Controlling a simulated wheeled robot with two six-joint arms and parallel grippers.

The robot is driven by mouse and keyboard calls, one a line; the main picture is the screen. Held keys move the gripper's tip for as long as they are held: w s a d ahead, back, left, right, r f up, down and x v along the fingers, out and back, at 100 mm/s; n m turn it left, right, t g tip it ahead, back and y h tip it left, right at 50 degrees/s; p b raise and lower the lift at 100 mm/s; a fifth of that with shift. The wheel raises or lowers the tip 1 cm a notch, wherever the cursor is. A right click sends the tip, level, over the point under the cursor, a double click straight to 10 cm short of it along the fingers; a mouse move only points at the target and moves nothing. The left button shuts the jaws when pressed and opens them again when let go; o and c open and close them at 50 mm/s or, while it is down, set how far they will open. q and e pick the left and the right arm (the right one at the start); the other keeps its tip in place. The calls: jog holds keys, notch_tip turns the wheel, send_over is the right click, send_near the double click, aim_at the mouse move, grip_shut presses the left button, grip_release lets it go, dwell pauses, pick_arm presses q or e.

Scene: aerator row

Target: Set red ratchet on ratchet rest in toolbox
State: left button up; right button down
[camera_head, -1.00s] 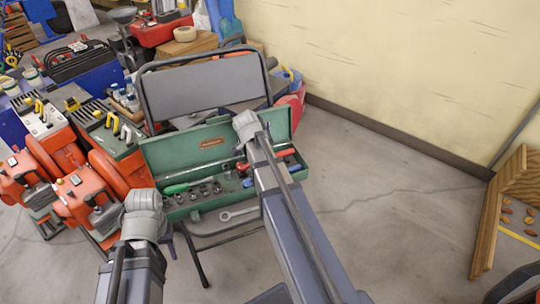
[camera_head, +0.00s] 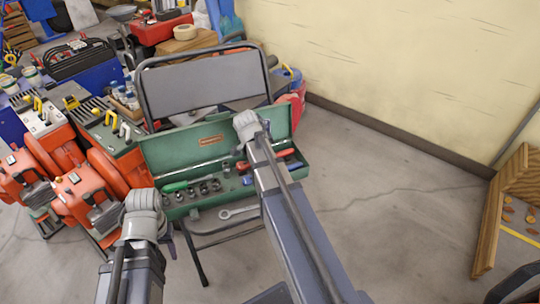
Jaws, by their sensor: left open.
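The open green toolbox (camera_head: 161,151) sits on a folding chair, with its lid up at the back. A red-handled tool (camera_head: 285,153), probably the red ratchet, lies in its right part; my right arm crosses in front and hides part of it. I cannot make out the ratchet rest. My left arm (camera_head: 143,222) comes up from the lower left and its grey end is at the toolbox's front left corner. The left gripper is open, with no tool seen in it; its fingers are not clear. My right arm's gripper cannot be seen.
A green-handled tool (camera_head: 174,187) and several sockets (camera_head: 204,187) fill the toolbox's left part. A wrench (camera_head: 238,211) lies at the front. The chair back (camera_head: 205,84) rises behind. Orange machines (camera_head: 85,195) crowd the left; a wooden frame (camera_head: 494,225) stands right. Floor between is clear.

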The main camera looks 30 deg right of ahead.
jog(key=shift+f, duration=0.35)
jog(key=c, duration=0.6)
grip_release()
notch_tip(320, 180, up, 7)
jog(key=p, duration=0.7)
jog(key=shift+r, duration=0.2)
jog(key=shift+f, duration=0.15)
